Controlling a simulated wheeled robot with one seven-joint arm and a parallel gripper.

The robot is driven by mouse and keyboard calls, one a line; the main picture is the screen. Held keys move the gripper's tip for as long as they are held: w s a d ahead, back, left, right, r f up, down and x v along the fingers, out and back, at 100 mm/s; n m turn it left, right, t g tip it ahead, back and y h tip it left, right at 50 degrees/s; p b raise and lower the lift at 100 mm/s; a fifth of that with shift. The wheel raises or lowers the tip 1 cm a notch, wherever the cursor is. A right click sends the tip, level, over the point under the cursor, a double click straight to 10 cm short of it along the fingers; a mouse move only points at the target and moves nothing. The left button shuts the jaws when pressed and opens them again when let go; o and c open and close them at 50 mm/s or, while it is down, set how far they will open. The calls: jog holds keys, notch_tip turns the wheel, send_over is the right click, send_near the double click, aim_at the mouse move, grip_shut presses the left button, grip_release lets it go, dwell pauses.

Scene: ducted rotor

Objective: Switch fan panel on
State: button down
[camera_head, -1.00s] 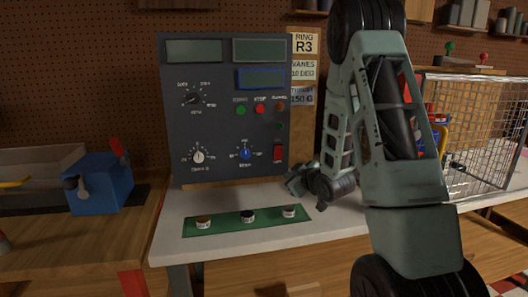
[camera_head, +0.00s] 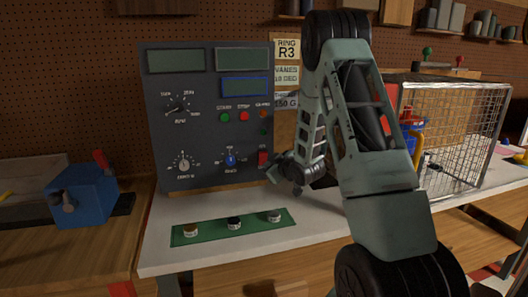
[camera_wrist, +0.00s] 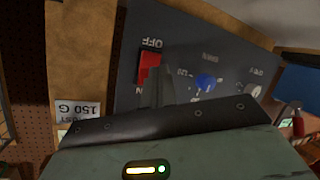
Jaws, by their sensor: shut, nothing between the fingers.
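The dark grey fan panel (camera_head: 205,135) stands upright at the back of the bench in the head view. Its red switch (camera_head: 263,158) is at the lower right, and it also shows in the wrist view (camera_wrist: 149,68), upside down, with OFF at one end and a partly hidden ON at the other. I cannot tell which way the switch is set. My gripper (camera_head: 272,174) is shut and empty, just below and right of the switch. In the wrist view its grey finger (camera_wrist: 164,84) is close beside the switch; I cannot tell whether they touch.
The panel's blue-capped knob (camera_head: 230,160) is left of the switch. A green mat (camera_head: 212,232) with several small round pieces lies in front. A wire cage (camera_head: 460,130) stands to the right, a blue box (camera_head: 85,195) to the left.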

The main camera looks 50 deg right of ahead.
aim_at(262, 158)
jog(key=shift+w+d+r, duration=0.35)
jog(key=shift+w+d, duration=0.05)
jog(key=shift+w, duration=0.3)
dwell(1.6)
jog(key=shift+w+d+r, duration=0.15)
jog(key=shift+w, duration=0.15)
jog(key=shift+w+d+r, duration=0.2)
jog(key=shift+w+d, duration=0.05)
jog(key=shift+w, duration=0.1)
dwell(0.8)
dwell(0.3)
jog(key=shift+s+a+f+b, duration=0.35)
jog(key=shift+s+a+b, duration=0.1)
jog(key=shift+s, duration=0.25)
